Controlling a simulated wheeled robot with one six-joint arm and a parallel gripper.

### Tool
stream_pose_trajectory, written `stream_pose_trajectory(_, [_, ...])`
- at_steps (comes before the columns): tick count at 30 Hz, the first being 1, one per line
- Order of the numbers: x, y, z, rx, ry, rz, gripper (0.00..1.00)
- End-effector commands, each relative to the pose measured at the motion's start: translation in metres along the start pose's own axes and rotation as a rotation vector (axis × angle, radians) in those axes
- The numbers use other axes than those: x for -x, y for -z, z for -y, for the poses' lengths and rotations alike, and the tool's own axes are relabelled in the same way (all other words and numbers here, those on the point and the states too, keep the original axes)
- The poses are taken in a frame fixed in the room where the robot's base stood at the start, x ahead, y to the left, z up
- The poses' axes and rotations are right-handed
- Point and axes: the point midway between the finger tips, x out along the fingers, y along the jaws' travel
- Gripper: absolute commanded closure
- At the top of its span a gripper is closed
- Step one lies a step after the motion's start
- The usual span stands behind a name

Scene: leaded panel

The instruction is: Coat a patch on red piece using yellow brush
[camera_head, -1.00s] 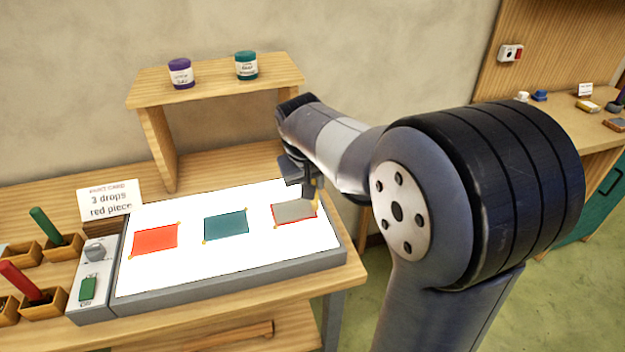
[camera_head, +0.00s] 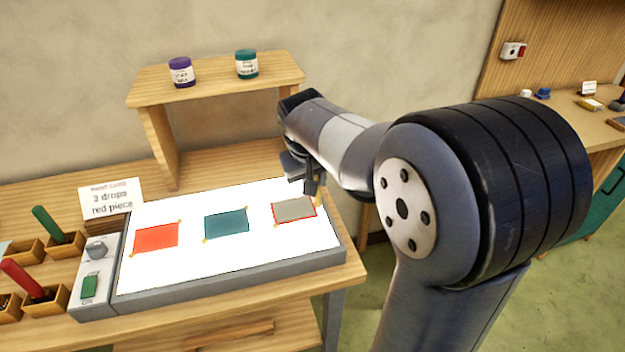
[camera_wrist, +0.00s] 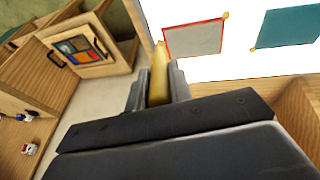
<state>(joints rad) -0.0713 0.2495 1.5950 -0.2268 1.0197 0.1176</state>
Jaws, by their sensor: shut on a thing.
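My gripper (camera_head: 309,183) is shut on the yellow brush (camera_wrist: 158,75), and its jaws show on both sides of it in the wrist view. In the head view the brush shows only as a thin yellow strip at the right end of the light panel (camera_head: 222,271). It is close to a grey piece with a red outline (camera_head: 293,209), which also shows in the wrist view (camera_wrist: 193,40). I cannot tell whether the brush tip touches it. A plain red piece (camera_head: 156,238) lies at the panel's left and a teal piece (camera_head: 227,223) in the middle.
A card (camera_head: 110,198) reads "3 drops red piece". Red (camera_head: 22,279) and green (camera_head: 46,225) handles stand in wooden holders at left. Purple (camera_head: 182,72) and teal (camera_head: 247,64) jars stand on the shelf (camera_head: 215,82) behind. A side bench is at right.

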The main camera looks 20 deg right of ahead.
Motion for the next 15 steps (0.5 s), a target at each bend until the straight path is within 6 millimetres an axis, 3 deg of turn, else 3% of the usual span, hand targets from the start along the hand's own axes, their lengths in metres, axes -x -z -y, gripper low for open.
stream_pose_trajectory(1, [0.016,0.006,-0.003,-0.001,0.0,-0.008,1.0])
stream_pose_trajectory(15, [0.054,0.018,-0.014,-0.001,0.001,-0.006,1.0])
